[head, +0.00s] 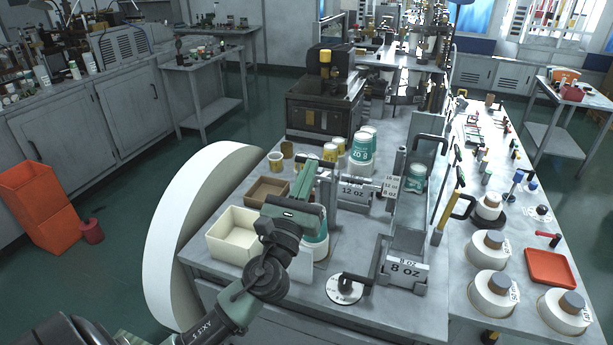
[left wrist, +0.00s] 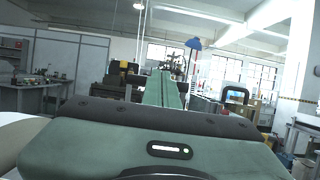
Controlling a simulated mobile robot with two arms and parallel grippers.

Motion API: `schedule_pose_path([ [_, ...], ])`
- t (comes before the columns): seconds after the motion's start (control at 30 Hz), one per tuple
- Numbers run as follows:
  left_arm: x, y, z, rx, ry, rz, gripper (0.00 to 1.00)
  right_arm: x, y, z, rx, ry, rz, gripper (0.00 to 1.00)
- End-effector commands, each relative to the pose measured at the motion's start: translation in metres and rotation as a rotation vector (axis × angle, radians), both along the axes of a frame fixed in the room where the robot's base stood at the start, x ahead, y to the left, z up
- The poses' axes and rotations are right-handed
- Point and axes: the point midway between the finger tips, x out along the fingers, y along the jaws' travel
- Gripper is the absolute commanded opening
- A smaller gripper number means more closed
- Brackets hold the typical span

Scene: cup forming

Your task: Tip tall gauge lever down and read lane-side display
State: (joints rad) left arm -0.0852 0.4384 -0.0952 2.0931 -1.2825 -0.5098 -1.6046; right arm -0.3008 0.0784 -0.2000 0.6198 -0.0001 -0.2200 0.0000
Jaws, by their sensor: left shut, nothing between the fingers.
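A gauge marked "12 OZ" (head: 352,191) stands on the middle of the bench in the head view, with a bar reaching left from its top. A small display plate (head: 390,187) with several size lines is at its right. I cannot tell for sure which part is the tall lever. My left gripper (head: 309,170) is shut and empty, its fingers pointing away beside the gauge bar's left end. I cannot tell whether they touch. In the left wrist view its closed green fingers (left wrist: 164,90) point ahead. My right gripper is not in view.
A cream bin (head: 231,246) and a brown tray (head: 268,191) lie left of my wrist. Stacked cups (head: 361,152) stand behind the gauge. An "8 OZ" holder (head: 405,267) and a round dial (head: 345,289) are in front. A yellow-gripped handle (head: 448,208) rises at right.

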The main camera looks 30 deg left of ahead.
Motion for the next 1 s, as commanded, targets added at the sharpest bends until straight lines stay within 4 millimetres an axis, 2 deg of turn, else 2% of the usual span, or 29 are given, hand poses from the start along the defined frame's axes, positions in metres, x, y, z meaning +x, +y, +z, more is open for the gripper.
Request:
schedule_pose_path([
  [0.03,0.0024,0.0008,0.0059,0.000,0.000,0.001,0.00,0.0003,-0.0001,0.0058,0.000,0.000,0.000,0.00],
  [0.23,0.0077,0.0018,0.0109,-0.001,0.000,0.000,0.00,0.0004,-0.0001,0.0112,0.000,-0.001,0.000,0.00],
  [1.0,0.0109,0.0046,0.0136,0.000,0.001,-0.002,0.00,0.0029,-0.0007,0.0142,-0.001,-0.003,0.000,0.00],
])
